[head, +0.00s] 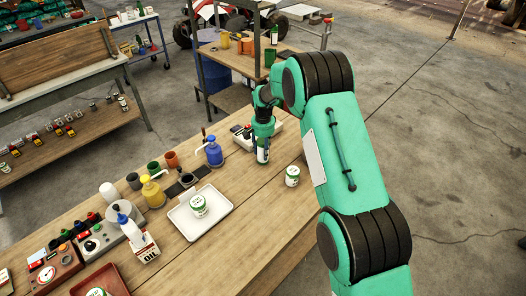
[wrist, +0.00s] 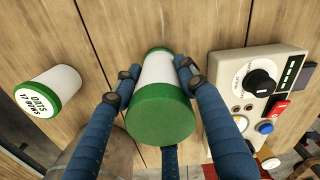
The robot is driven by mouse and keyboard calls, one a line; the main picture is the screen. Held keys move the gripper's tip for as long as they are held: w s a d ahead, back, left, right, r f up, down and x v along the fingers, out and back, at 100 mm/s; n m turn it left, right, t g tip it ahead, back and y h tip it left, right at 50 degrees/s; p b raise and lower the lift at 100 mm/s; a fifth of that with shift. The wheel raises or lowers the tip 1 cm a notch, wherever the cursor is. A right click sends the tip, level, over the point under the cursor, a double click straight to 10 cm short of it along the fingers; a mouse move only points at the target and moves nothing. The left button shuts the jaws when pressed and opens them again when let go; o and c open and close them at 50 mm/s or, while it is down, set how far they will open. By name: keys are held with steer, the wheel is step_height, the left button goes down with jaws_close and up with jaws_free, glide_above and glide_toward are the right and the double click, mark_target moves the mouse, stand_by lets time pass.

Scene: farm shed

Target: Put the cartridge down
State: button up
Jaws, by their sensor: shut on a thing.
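The cartridge looks close to upright. I cannot tell whether its lower end touches the bench.
A white and green tin (head: 292,176) stands just right of the cartridge. A grey control box (wrist: 262,90) with knobs is close on the other side. A white tray (head: 222,220) holds another tin (head: 198,204). A blue bottle (head: 214,153) stands left.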

mark_target(263, 140)
steer(key=o, duration=1.3)
steer(key=shift+f, duration=0.1)
steer(key=shift+c, duration=0.2)
step_height(263, 140, up, 12)
steer(key=shift+r+p, duration=0.15)
steer(key=shift+p, duration=0.5)
steer(key=shift+r, duration=0.1)
